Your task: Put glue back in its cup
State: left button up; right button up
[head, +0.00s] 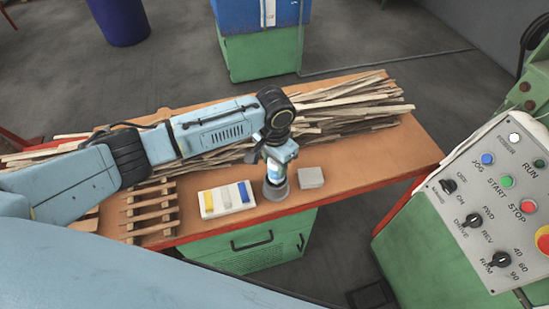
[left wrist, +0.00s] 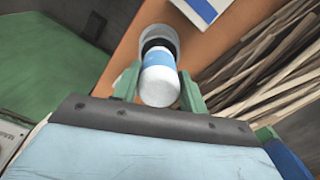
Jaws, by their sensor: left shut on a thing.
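The glue is a white bottle with a blue band; it shows in the left wrist view (left wrist: 160,82) and partly in the head view (head: 271,173). My left gripper (head: 274,165) is shut on it, with green fingers on either side of the bottle in the left wrist view (left wrist: 158,88). The cup (head: 276,190) is grey and stands on the wooden table near its front edge. It also shows in the left wrist view (left wrist: 150,32). The bottle's far end is at the cup's dark mouth; how deep it reaches is hidden. My right gripper is out of view.
A white tray (head: 220,210) with yellow, grey and blue pieces lies left of the cup. A grey block (head: 311,178) lies to its right. A wooden rack (head: 150,212) is at the left, and piled sticks (head: 340,105) lie behind. A control panel (head: 490,210) stands at the right.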

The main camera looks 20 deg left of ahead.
pick_arm(q)
jog(key=shift+f, duration=0.45)
jog(key=o, duration=1.1)
notch_tip(320, 180, up, 13)
jog(key=shift+r+p, duration=0.2)
jog(key=shift+p, duration=0.2)
dwell(0.3)
